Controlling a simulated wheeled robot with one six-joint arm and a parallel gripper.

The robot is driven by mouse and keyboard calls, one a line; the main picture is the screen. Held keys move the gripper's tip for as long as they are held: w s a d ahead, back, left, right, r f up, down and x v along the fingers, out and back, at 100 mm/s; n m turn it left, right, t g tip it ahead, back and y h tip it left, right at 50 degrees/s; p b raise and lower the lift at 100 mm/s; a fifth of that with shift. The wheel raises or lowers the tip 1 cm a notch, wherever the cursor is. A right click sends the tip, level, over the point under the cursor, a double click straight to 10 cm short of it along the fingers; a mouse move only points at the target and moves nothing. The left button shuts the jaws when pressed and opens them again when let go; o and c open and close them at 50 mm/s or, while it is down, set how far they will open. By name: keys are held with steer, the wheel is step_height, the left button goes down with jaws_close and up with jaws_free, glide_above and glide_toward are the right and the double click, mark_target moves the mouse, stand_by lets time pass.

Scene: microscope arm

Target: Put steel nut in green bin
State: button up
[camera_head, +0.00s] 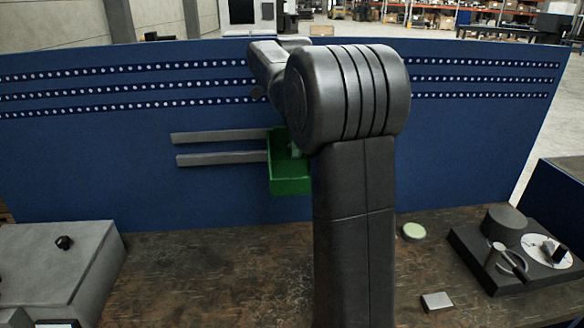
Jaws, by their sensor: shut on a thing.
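The green bin (290,186) hangs against the blue panel, just left of my upright arm link. Its right side is hidden behind my arm. A small pale shape shows inside the bin, too small to make out. My arm rises in front of the camera, and its far part reaches away toward the panel above the bin. My gripper is hidden behind the large dark joint. I cannot pick out the steel nut in this view.
Two grey rails (220,136) run left from the bin on the blue panel (150,100). A grey box (45,265) stands at the left of the brown worktop (200,275). At right are a pale green disc (413,231), a small metal block (436,301) and a dark instrument (515,255).

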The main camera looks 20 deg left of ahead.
step_height(320, 180, down, 3)
steer(key=shift+s+d+f, duration=0.1)
steer(key=shift+s, duration=0.05)
steer(key=shift+f, duration=2.25)
steer(key=shift+f, duration=0.1)
steer(key=o, duration=1)
step_height(320, 180, up, 12)
steer(key=shift+r, duration=0.15)
